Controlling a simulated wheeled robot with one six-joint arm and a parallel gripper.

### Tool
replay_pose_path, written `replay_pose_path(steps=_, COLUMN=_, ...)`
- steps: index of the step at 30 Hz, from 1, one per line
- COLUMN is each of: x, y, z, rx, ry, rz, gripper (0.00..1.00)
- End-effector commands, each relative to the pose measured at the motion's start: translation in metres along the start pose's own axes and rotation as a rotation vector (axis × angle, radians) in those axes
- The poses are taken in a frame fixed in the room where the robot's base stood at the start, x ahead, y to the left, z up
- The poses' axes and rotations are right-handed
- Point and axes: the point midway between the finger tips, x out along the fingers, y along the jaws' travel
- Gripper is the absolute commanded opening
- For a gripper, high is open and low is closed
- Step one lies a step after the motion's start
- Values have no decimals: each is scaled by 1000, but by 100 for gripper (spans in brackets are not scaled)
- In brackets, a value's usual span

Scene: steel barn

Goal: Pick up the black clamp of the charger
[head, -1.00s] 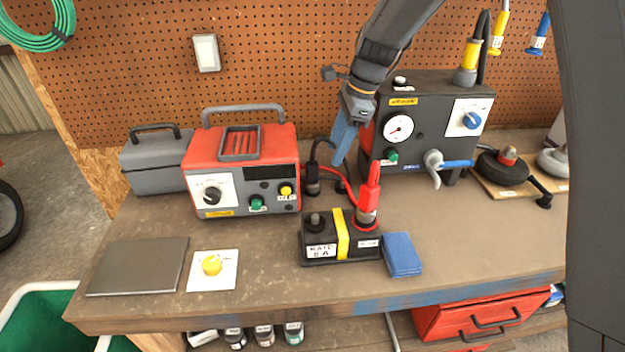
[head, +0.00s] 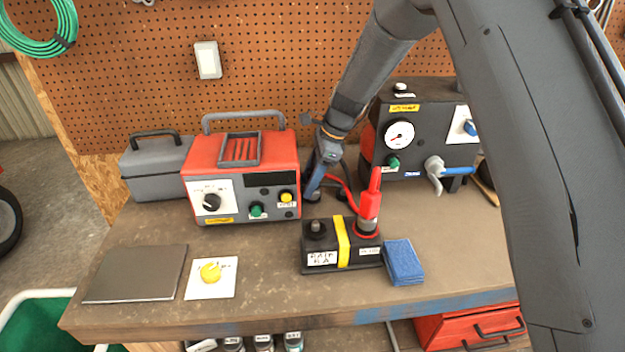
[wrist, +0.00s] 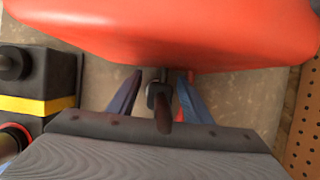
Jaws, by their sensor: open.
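The red charger (head: 240,150) stands on the bench, with a grey handle and a white dial panel. My gripper (head: 313,188) points down just right of the charger. It is open; in the wrist view its two blue fingers (wrist: 158,95) stand on either side of the black clamp (wrist: 162,112), with visible gaps. In the head view my gripper mostly hides this clamp. The red clamp (head: 372,200) sits upright on the right post of the black battery (head: 320,259), which has a yellow band.
The charger's red body fills the top of the wrist view, close to my fingers. A black gauge unit (head: 425,135) stands behind at the right. A blue sponge-like block (head: 403,262) lies beside the battery.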

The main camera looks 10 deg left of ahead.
Motion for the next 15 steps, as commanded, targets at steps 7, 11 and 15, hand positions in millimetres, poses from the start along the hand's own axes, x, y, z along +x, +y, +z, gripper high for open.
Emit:
replay_pose_path(steps=7, x=14, y=0, z=-1, rx=0, ry=1, rz=0, gripper=45)
replay_pose_path(steps=11, x=14, y=0, z=-1, rx=0, ry=1, rz=0, gripper=45)
replay_pose_path(steps=15, x=14, y=0, z=-1, rx=0, ry=1, rz=0, gripper=23)
